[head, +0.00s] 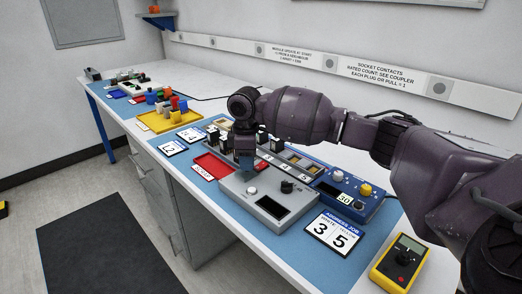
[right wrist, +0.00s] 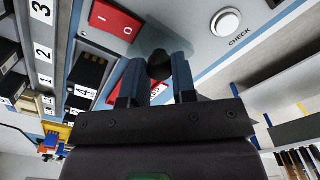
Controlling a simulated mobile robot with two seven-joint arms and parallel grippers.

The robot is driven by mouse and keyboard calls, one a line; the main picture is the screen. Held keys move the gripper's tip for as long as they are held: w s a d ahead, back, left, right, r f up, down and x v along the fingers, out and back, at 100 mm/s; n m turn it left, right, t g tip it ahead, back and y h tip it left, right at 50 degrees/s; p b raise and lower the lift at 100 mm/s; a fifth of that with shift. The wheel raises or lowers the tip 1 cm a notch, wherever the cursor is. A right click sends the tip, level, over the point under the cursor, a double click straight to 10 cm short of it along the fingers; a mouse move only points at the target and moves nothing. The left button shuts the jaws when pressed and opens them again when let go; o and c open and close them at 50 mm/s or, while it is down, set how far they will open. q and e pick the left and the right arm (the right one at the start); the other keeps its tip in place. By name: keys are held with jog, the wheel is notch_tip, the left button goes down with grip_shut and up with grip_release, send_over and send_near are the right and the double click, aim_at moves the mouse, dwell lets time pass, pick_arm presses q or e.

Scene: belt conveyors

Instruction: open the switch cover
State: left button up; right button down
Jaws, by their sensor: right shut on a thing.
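My right gripper (head: 244,163) reaches down over the grey console (head: 240,202) on the bench. In the right wrist view its two blue fingers (right wrist: 156,82) are shut on a small dark knob (right wrist: 160,62). A red rocker switch (right wrist: 115,20), marked I and O, shows beside the fingers. The cover's outline is faint, so I cannot tell how far it is tilted. The fingers partly hide a red label behind them. A round white CHECK button (right wrist: 226,22) is on the same panel. My left gripper is not in view.
The console also has a dark screen (head: 271,207) and a black knob (head: 287,187). A blue device (head: 343,190) stands behind it. A red tray (head: 213,166), a number card (head: 335,231) and a yellow meter (head: 400,262) lie around it.

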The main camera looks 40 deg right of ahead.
aim_at(243, 173)
jog(key=shift+s+a+r+p, duration=0.15)
jog(key=shift+a+p, duration=0.15)
jog(key=shift+a, duration=0.5)
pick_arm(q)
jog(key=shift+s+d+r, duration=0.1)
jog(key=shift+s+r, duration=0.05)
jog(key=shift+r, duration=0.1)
pick_arm(e)
jog(key=shift+a+f, duration=0.1)
jog(key=shift+f, duration=0.1)
jog(key=c, duration=1.1)
grip_release()
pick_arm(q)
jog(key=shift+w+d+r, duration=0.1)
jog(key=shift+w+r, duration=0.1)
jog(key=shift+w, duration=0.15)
pick_arm(e)
jog(key=shift+o, duration=0.9)
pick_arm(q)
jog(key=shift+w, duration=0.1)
pick_arm(e)
jog(key=shift+r, duration=0.3)
pick_arm(q)
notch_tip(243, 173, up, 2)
jog(key=p, duration=0.2)
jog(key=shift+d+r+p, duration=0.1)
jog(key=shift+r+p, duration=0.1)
jog(key=shift+p, duration=0.1)
pick_arm(e)
notch_tip(243, 173, up, 10)
